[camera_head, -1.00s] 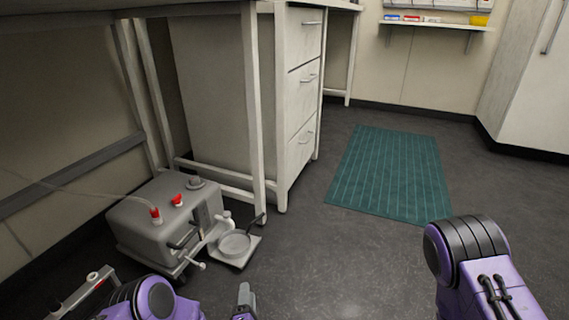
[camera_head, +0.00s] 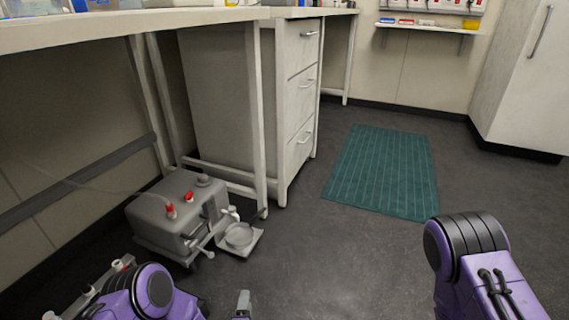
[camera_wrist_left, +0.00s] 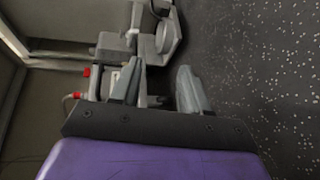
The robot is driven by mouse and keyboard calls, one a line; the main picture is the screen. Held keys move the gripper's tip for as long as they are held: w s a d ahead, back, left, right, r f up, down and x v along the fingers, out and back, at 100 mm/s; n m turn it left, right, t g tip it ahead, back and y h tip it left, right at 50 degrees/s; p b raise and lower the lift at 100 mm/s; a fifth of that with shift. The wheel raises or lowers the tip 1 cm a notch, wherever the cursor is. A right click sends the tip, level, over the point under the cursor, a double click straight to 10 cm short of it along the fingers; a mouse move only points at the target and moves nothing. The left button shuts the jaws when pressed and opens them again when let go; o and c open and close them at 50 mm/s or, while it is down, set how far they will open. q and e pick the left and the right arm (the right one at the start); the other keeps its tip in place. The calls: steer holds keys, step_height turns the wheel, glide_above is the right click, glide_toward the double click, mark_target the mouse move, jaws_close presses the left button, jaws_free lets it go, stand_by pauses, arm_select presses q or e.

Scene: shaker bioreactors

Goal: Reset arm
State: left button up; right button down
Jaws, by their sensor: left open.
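My left arm comes in purple at the lower left of the head view. A grey fingertip of my left gripper (camera_head: 243,304) shows at the bottom edge there. In the left wrist view, the two grey fingers of my left gripper (camera_wrist_left: 160,88) stand apart with nothing held between them. My right arm (camera_head: 480,262) shows as a purple link with a black ribbed joint at the lower right of the head view. The right gripper is out of the picture.
A grey machine with red caps (camera_head: 178,218) stands on the floor under the bench (camera_head: 140,30). It also shows beyond my left fingers in the wrist view (camera_wrist_left: 116,50). A drawer cabinet (camera_head: 300,90) and green mat (camera_head: 385,170) lie beyond. The middle floor is clear.

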arm_select(q)
steer(key=s+a+r+m+g+y+p, duration=0.1)
steer(key=s+a+r+m+g+p, duration=0.3)
steer(key=s+r+p, duration=0.5)
steer(key=s+a+r+m+g+p, duration=0.4)
steer(key=s+a+r+p, duration=0.4)
steer(key=r+p, duration=1)
steer(key=s+a+r+m+g+y+p, duration=0.1)
steer(key=s+a+r+m+g+p, duration=0.3)
steer(key=s+r+p, duration=0.8)
step_height(320, 180, up, 2)
steer(key=shift+s+a+r+y+p, duration=0.2)
steer(key=shift+a+y+p, duration=0.1)
steer(key=shift+a+p, duration=0.7)
arm_select(e)
steer(key=a+r+m+t, duration=0.1)
steer(key=a+r+m, duration=0.1)
steer(key=r, duration=1.9)
steer(key=a+r+m, duration=0.2)
steer(key=r+m, duration=0.1)
steer(key=r, duration=1.8)
steer(key=shift+w+a+t+h, duration=0.3)
steer(key=shift+w+t, duration=0.1)
steer(key=shift+w, duration=0.05)
arm_select(q)
steer(key=shift+a, duration=0.1)
